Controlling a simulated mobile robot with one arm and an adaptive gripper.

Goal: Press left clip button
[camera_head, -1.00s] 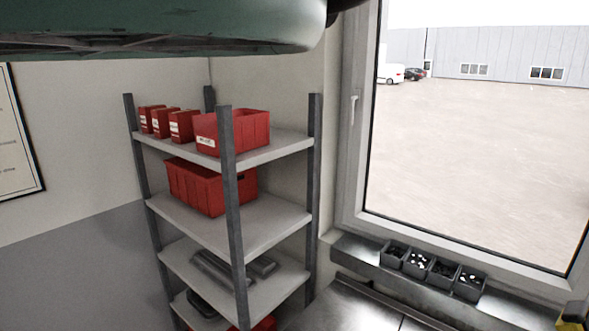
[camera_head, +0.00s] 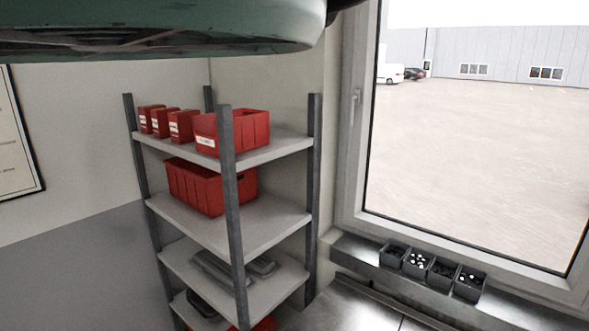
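No clip or clip button can be made out in the head view. My gripper is not in this view either. A large green rounded body (camera_head: 200,28) fills the top left, seen from below; I cannot tell what it is.
A grey shelf unit (camera_head: 231,230) with red bins (camera_head: 240,131) stands in the corner. A window (camera_head: 480,150) is on the right. Several small grey boxes (camera_head: 432,268) of parts sit on the sill. A metal worktop (camera_head: 345,310) lies below it.

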